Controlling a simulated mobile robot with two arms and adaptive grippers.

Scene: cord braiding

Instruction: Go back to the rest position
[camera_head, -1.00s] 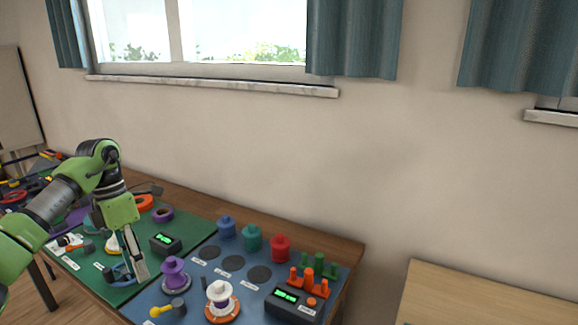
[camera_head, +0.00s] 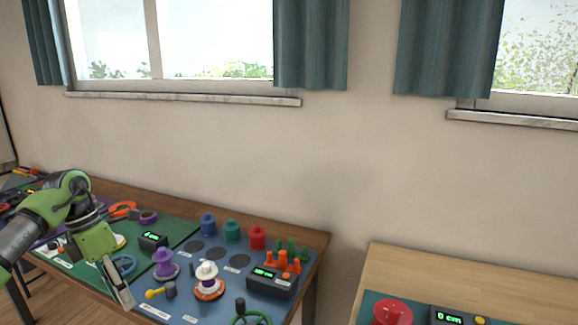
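My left gripper (camera_head: 118,285) points down at the lower left, over the front part of the tabletop where the green mat (camera_head: 184,228) meets the blue mat (camera_head: 215,262). Its fingers show nearly edge-on, so I cannot tell whether they are open or shut. I see nothing held in them. A blue ring-shaped item (camera_head: 124,264) lies just behind it, and a yellow-handled item (camera_head: 155,293) lies to its right. My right gripper is not in view.
The blue mat holds a purple spool (camera_head: 165,262), a white spool on an orange base (camera_head: 208,280), a black counter box (camera_head: 271,282), blue, teal and red (camera_head: 257,237) weights. A second table (camera_head: 450,275) with a red object (camera_head: 391,312) stands right, beyond a gap.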

